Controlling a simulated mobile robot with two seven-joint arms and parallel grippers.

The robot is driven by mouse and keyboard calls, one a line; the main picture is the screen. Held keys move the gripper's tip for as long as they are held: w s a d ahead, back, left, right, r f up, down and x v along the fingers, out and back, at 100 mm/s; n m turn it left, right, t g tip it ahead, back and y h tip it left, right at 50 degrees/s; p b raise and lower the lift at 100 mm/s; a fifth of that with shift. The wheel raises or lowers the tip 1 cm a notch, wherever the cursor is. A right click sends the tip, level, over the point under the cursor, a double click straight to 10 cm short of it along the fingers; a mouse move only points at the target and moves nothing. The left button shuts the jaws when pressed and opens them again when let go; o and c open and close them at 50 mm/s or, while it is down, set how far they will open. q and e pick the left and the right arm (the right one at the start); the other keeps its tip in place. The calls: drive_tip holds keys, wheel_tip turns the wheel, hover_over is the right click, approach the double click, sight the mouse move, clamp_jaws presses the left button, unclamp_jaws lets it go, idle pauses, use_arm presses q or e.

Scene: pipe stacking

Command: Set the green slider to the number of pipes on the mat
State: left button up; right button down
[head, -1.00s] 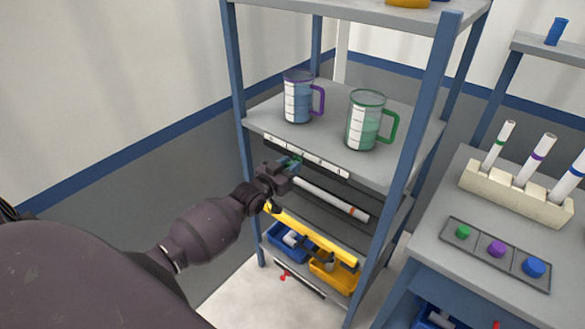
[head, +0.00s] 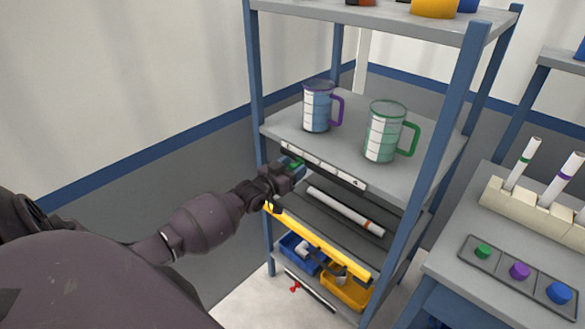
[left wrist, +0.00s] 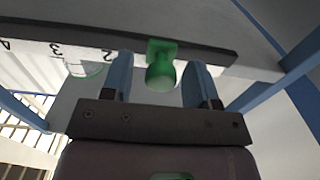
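The green slider (head: 297,163) is a small knob on a dark rail with a white number strip (head: 325,168) along the shelf's front edge. It also shows in the left wrist view (left wrist: 160,70), to the right of the numbers 4, 3 and 2. My left gripper (head: 292,169) is at the slider. In the left wrist view its blue fingers (left wrist: 159,84) are open on either side of the knob, with gaps visible. One white pipe (head: 345,211) with an orange band lies on the dark mat (head: 314,222) one shelf below. Part of the mat is hidden. My right gripper is out of view.
A purple-handled jug (head: 317,106) and a green-handled jug (head: 384,132) stand on the shelf above the slider. A yellow bar (head: 318,242) edges the lower shelf. Blue and yellow bins (head: 347,292) sit below. A blue post (head: 258,100) stands close left.

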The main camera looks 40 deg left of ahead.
use_arm(q)
drive_tip(key=s, duration=1)
drive_tip(key=shift+s+a, duration=0.35)
drive_tip(key=shift+a, duration=0.1)
drive_tip(key=s+d+f+g, duration=0.3)
drive_tip(key=s+d+f, duration=0.3)
drive_tip(key=s+d, duration=0.2)
drive_tip(key=s+d+f+g+y, duration=0.1)
drive_tip(key=s+d+f+g, duration=0.2)
drive_tip(key=s+d+f, duration=0.4)
drive_tip(key=s+d, duration=0.2)
drive_tip(key=s, duration=0.2)
drive_tip(key=shift+s+d+f+g, duration=0.15)
drive_tip(key=shift+s+f+g, duration=0.05)
drive_tip(key=shift+f+g, duration=0.1)
idle(2.3)
